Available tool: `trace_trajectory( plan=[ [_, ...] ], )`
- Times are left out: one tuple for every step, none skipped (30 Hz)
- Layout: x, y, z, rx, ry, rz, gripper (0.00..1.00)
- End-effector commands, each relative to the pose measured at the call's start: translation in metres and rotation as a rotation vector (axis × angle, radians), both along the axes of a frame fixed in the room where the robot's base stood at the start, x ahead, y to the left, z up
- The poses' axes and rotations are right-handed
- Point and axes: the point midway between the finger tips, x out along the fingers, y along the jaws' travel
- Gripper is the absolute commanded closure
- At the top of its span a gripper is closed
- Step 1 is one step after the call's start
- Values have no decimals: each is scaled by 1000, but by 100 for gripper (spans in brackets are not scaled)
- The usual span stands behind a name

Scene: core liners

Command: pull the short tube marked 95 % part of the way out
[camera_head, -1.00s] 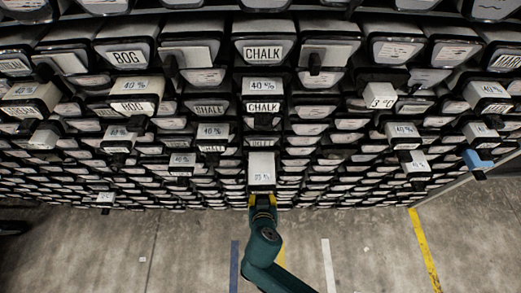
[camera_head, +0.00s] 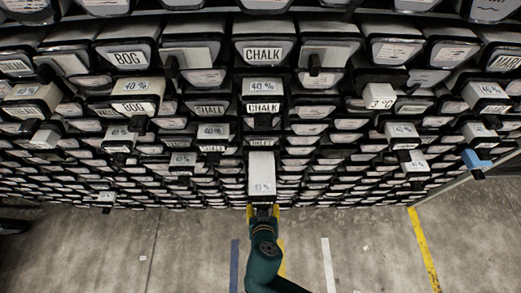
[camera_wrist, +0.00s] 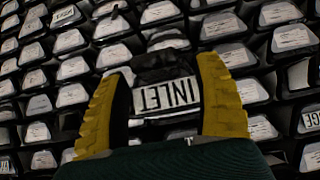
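The short tube (camera_head: 261,172) is a pale grey box-like tube with a dark front end, at the centre bottom of the rack in the head view. The small mark on its top is too blurred to read surely. It sticks out well beyond its neighbours. My gripper (camera_head: 263,209) is at its front end. In the wrist view, the yellow fingers of my gripper (camera_wrist: 163,70) stand on both sides of the tube's black end, which bears an INLET label (camera_wrist: 165,96). The fingers appear shut on that end. The tube's inner end is hidden in the rack.
Many labelled tubes fill the rack around it. Several stick out, such as one marked 3 °C (camera_head: 381,103), a CHALK tube (camera_head: 263,88) above and one with a blue part (camera_head: 475,160) at right. The concrete floor (camera_head: 390,250) in front is open.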

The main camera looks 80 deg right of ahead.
Motion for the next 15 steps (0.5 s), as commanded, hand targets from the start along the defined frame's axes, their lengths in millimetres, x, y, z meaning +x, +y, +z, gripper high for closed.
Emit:
trace_trajectory(
  plan=[
    [-3,1,-4,8,8,-1,34],
    [-3,1,-4,7,8,-1,34],
    [-2,2,-3,6,7,-1,34],
    [-2,3,-1,6,6,0,34],
    [-3,5,1,5,6,0,34],
    [-3,9,5,4,4,3,34],
    [-4,12,9,4,5,4,34],
    [-4,16,14,3,4,6,34],
    [-6,23,20,2,3,6,34],
    [-7,28,26,2,2,7,34],
    [-8,33,32,2,2,8,34],
    [-10,41,40,1,2,8,34],
    [-11,46,45,1,2,8,34],
    [-12,51,51,1,0,8,34],
    [-14,58,58,1,1,8,34]
  ],
)
